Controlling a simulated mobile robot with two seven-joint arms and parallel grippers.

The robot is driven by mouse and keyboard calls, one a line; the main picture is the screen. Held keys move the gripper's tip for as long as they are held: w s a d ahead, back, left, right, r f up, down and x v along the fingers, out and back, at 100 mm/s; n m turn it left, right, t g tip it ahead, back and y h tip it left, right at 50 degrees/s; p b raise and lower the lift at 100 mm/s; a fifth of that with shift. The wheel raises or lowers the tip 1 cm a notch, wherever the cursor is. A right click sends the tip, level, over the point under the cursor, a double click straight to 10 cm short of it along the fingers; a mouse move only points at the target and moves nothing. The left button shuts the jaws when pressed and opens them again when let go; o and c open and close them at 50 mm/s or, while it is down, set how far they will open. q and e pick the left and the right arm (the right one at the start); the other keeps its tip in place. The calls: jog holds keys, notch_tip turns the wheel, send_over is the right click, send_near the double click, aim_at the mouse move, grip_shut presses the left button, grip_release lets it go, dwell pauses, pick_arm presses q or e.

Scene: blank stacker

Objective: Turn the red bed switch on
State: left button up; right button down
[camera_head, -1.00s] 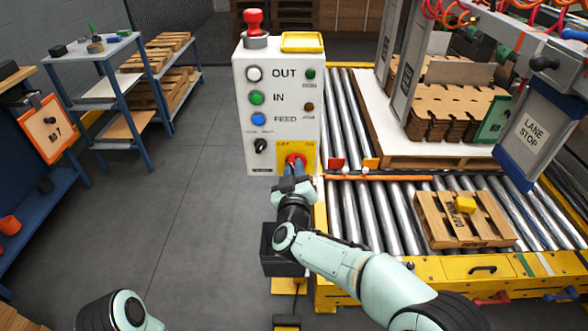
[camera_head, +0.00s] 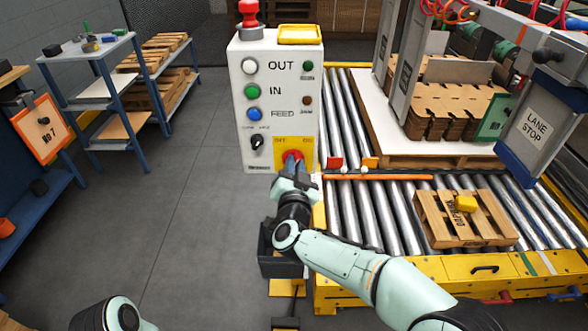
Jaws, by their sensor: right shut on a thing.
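The red bed switch (camera_head: 292,156) is a red rotary knob on a yellow plate (camera_head: 308,143) at the lower right of the white control box (camera_head: 240,110). My right gripper (camera_head: 293,167) reaches up to it from below and is shut on the knob. The fingers cover part of the knob, so its exact angle is hard to tell. My left arm shows only at the lower left edge; its gripper is out of view.
A red mushroom button (camera_head: 249,13) tops the box, beside a yellow tray (camera_head: 300,34). The roller conveyor (camera_head: 384,212) with a wooden pallet (camera_head: 437,222) lies right. A blue-legged bench (camera_head: 110,75) stands left. The grey floor between is clear.

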pick_arm(q)
jog(key=shift+w+a+f+b, duration=0.2)
jog(key=shift+a+f+b, duration=0.15)
jog(key=shift+f, duration=0.2)
jog(key=shift+w+a+f+b, duration=0.25)
jog(key=shift+f+b, duration=0.1)
jog(key=shift+f, duration=0.15)
pick_arm(e)
jog(key=shift+f+m, duration=0.1)
jog(key=shift+m, duration=1.8)
jog(key=c, duration=1.1)
grip_release()
jog(key=shift+s, duration=0.1)
